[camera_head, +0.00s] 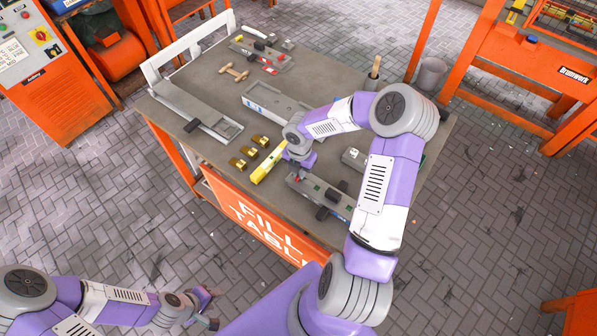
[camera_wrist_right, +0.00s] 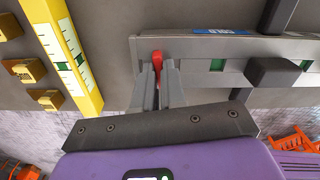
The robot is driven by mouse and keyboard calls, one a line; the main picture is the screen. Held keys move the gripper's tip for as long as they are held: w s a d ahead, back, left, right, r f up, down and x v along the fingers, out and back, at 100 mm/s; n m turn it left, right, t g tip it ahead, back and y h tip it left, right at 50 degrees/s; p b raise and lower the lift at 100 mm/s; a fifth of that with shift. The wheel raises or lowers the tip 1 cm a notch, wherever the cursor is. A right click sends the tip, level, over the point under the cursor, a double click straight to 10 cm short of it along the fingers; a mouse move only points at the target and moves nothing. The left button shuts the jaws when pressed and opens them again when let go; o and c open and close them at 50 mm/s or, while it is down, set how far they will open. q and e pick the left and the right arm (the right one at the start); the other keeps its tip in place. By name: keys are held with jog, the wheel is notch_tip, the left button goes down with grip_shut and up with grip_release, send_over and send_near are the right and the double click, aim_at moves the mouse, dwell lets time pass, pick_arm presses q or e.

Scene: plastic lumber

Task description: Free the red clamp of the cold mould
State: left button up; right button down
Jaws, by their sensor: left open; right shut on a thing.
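The cold mould (camera_head: 335,203) is a long grey block near the table's front edge, with a dark block across it. In the right wrist view the cold mould (camera_wrist_right: 205,70) carries a blue label (camera_wrist_right: 225,31) reading upside down. The red clamp (camera_wrist_right: 157,57) stands at its left end, a small red lever. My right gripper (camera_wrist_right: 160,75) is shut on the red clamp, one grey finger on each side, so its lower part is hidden. In the head view my right gripper (camera_head: 300,170) is over that end. My left gripper (camera_head: 212,308) is open and empty, over the floor left of my body.
A yellow marked bar (camera_head: 267,164) and several brass blocks (camera_head: 248,151) lie left of the cold mould. Other grey moulds (camera_head: 195,108) lie farther back, one with a blue label (camera_head: 257,104).

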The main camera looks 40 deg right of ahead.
jog(key=shift+n+p, duration=0.95)
jog(key=shift+n, duration=0.55)
jog(key=shift+n+p, duration=0.5)
jog(key=shift+p, duration=0.2)
jog(key=shift+n+p, duration=1.25)
jog(key=shift+n, duration=0.55)
